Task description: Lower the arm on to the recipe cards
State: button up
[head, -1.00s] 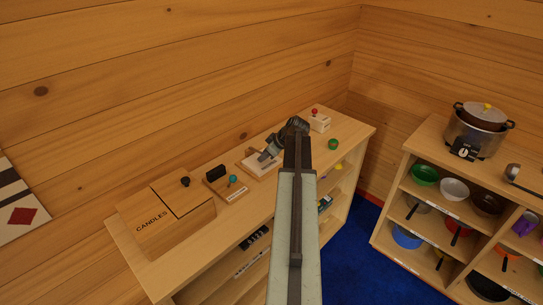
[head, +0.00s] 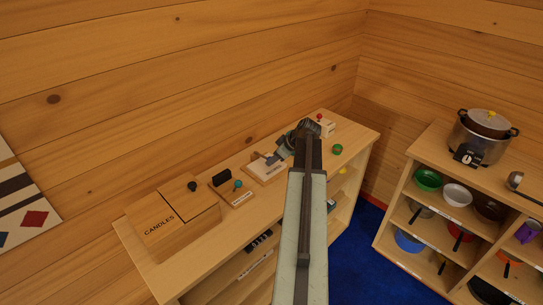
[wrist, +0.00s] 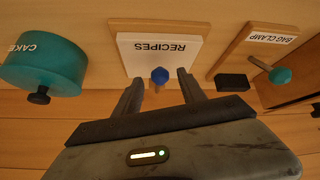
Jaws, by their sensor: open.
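The recipe cards are a white block marked RECIPES (wrist: 150,52) on a wooden board (wrist: 125,27), upside down in the wrist view; the board also shows in the head view (head: 262,177). A blue knob (wrist: 160,75) on a short tan arm stands at the edge of the block nearest my gripper. My gripper (wrist: 159,84) is open, one finger to each side of the knob in the picture; whether it touches is not clear. In the head view my gripper (head: 280,154) is over the right part of the board and hides some of it.
Left of the board in the head view are the bag clamp (head: 232,190) and the candles box (head: 165,232). A teal cake tin (wrist: 45,65) is close by in the wrist view. A white box with a red knob (head: 327,129) stands further right. Log walls rise behind.

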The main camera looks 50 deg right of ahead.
jog(key=p+v, duration=0.1)
jog(key=v, duration=0.3)
jog(key=shift+p, duration=0.4)
